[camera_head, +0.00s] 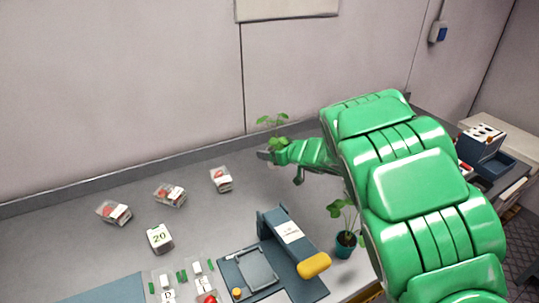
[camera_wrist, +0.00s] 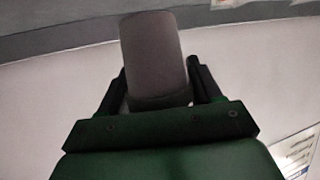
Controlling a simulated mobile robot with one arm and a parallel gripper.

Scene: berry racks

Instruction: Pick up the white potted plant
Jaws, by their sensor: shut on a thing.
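The white potted plant shows in the head view as green leaves (camera_head: 272,121) just above and behind the tip of my gripper (camera_head: 268,154). Its pot is mostly hidden there. The leaves do not show in the wrist view. I cannot tell for certain whether the pot touches the counter. A second plant in a teal pot (camera_head: 345,245) stands on the counter below my green arm.
The grey counter (camera_head: 205,225) runs along the wall. Several clear berry boxes, one of them (camera_head: 221,179), and a white block marked 20 (camera_head: 160,238) lie left. A blue-grey device (camera_head: 285,240) with a yellow end stands front centre. A blue-grey box (camera_head: 485,145) is far right.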

